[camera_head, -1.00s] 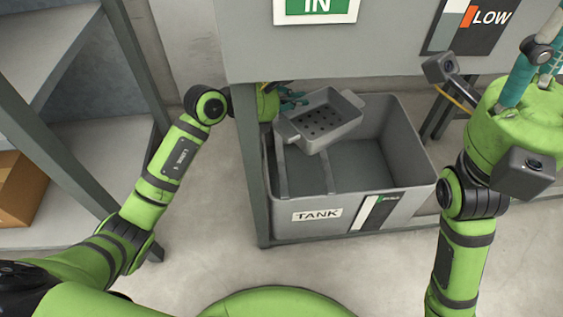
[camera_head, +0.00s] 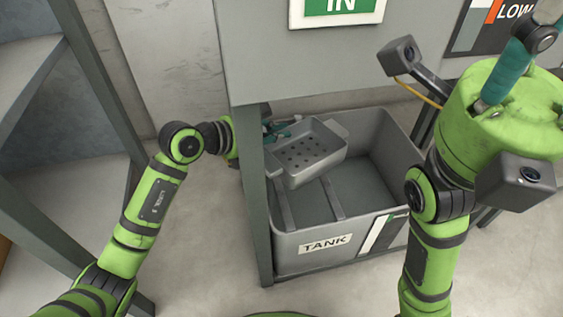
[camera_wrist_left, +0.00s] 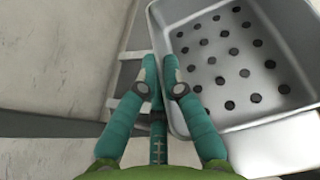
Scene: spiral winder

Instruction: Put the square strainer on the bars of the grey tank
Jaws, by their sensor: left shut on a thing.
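The square strainer (camera_head: 306,155) is a grey square pan with a grid of holes in its floor. It hangs tilted above the back left of the grey tank (camera_head: 290,262), partly in front of the tank's rim. The tank's bars (camera_head: 334,199) run front to back across its left part, below the strainer. My left gripper (camera_head: 283,129) is shut on the strainer's far left edge.
A grey cabinet panel (camera_head: 265,55) with a green IN sign (camera_head: 338,7) overhangs the tank's back. Its leg (camera_head: 256,210) stands at the tank's left side. A grey shelf (camera_head: 40,150) stands at the far left. Floor between shelf and tank is clear.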

